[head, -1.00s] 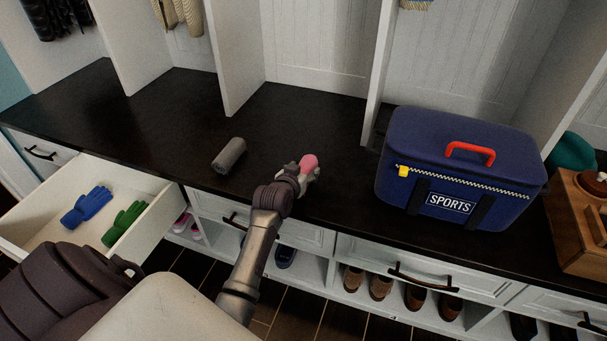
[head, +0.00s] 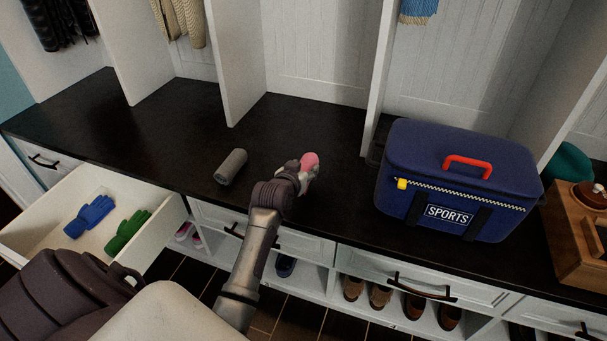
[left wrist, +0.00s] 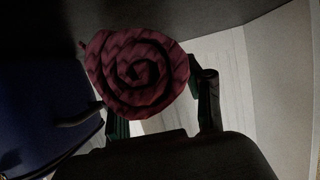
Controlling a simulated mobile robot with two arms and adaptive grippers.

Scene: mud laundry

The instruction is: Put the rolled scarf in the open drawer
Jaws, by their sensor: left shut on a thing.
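A rolled scarf (head: 310,159), pink-red, is held in my left gripper (head: 306,172) over the black bench top. In the left wrist view the scarf (left wrist: 138,72) shows its dark red spiral end between the two fingers, and the gripper (left wrist: 160,105) is shut on it. The open drawer (head: 158,235) is at the left, below the bench top, with a blue glove (head: 90,215) and a green glove (head: 127,230) inside. The scarf is well to the right of the drawer. My right gripper is not in view.
A grey roll (head: 231,166) lies on the bench top (head: 150,120) between the drawer and my gripper. A blue sports bag (head: 455,185) stands to the right, with a wooden box (head: 580,235) beyond it. White dividers (head: 240,60) rise at the back.

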